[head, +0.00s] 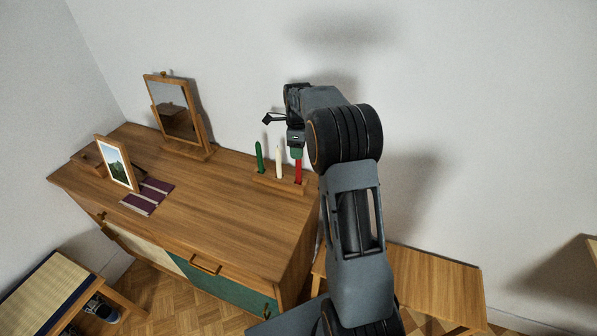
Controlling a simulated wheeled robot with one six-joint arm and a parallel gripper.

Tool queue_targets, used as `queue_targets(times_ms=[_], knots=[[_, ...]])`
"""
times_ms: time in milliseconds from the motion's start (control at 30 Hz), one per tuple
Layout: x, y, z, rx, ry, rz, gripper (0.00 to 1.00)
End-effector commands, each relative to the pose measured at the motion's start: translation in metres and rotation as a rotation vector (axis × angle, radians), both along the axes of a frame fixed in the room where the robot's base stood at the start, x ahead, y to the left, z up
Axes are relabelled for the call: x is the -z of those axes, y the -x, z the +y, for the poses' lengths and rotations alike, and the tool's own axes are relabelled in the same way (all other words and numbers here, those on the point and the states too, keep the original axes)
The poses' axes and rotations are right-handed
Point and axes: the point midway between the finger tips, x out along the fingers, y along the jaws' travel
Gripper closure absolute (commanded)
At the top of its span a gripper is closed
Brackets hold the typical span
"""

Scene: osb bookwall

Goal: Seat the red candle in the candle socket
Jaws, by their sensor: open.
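The red candle (298,172) stands upright at the right end of a wooden candle holder (266,182) on the dresser top, near the wall. Its lower end meets the holder; its seat in the socket is too small to make out. A green candle (259,157) and a white candle (278,162) stand in the same holder to its left. My gripper (296,152) points down at the top of the red candle. It is open, with the candle's upper end directly below or between the fingers. The fingers partly hide that end.
The wooden dresser (205,215) carries a tilting mirror (175,111), a framed picture (117,163) and dark red books (148,196) at the left. Its middle top is clear. A low wooden table (437,285) stands at the right, and the wall is close behind the holder.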

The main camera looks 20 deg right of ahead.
Motion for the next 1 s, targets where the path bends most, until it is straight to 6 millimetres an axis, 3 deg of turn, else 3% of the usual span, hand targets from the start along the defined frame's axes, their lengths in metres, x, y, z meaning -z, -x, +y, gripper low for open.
queue_targets(times_ms=[400, 733, 1000], knots=[[0.046, 0.003, -0.002, -0.001, -0.001, 0.001, 0.48], [0.052, 0.002, -0.002, -0.001, 0.000, 0.000, 0.48], [0.051, 0.002, -0.002, -0.001, 0.000, 0.000, 0.73]])
